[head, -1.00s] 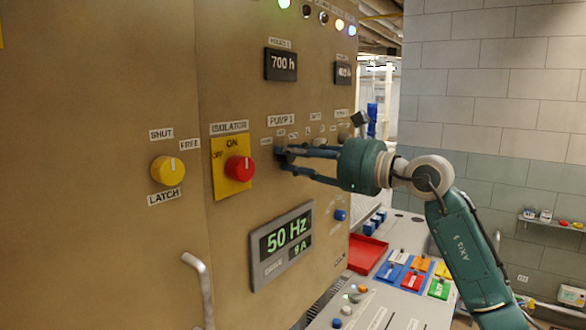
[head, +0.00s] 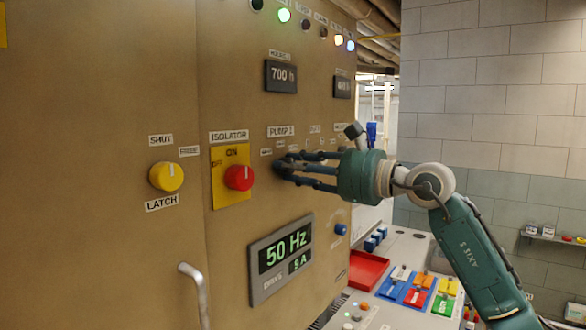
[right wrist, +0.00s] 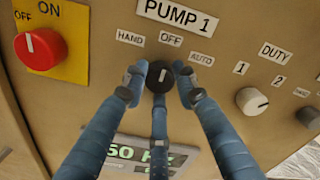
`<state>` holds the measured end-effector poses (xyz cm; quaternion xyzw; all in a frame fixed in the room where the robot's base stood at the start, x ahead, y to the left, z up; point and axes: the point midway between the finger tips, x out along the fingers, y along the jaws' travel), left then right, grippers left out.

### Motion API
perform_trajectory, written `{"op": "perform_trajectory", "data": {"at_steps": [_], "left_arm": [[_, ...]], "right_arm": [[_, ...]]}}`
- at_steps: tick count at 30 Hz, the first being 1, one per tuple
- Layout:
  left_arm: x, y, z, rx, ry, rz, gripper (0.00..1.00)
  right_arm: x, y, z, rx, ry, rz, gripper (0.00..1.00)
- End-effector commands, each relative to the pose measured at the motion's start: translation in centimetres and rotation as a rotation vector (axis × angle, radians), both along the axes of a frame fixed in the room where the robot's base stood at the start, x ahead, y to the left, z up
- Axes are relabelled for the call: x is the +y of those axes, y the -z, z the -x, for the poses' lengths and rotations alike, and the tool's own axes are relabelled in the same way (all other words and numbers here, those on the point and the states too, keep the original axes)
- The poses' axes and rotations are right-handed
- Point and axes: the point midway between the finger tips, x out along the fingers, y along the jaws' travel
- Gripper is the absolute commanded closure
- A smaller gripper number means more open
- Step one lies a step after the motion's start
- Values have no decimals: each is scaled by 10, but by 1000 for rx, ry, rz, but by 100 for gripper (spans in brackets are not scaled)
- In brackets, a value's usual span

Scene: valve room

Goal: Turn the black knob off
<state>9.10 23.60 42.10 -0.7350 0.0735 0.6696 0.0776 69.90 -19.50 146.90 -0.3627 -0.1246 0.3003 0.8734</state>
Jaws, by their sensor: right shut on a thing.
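The black knob (right wrist: 159,77) sits under the PUMP 1 sign (right wrist: 178,16) in the right wrist view, with the labels HAND, OFF and AUTO around it. Its white pointer line points up, toward the OFF label (right wrist: 171,40). My right gripper (right wrist: 160,82) is shut on the knob, with blue fingers at its left, right and lower sides. My left gripper is not in view.
A red isolator knob (head: 239,178) on a yellow plate is close left of the gripper. A yellow knob (head: 166,176) is farther left. A 50 Hz display (head: 281,258) is below. A white knob (right wrist: 251,101) is right of the black knob. A door handle (head: 196,293) sticks out low.

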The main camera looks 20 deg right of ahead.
Motion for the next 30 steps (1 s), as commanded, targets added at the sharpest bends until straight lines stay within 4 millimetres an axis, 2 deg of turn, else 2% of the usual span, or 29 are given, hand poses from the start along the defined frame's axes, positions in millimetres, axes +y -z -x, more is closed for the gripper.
{"op": "perform_trajectory", "data": {"at_steps": [2,3,5,17,30], "left_arm": [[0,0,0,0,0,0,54],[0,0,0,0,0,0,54],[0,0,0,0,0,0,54],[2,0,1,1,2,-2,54],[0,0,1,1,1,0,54]], "right_arm": [[0,4,-1,8,1,4,98],[0,4,-1,8,1,4,64],[0,4,-1,7,1,3,53],[-6,1,6,2,1,0,53],[-60,4,72,7,5,4,53]]}}
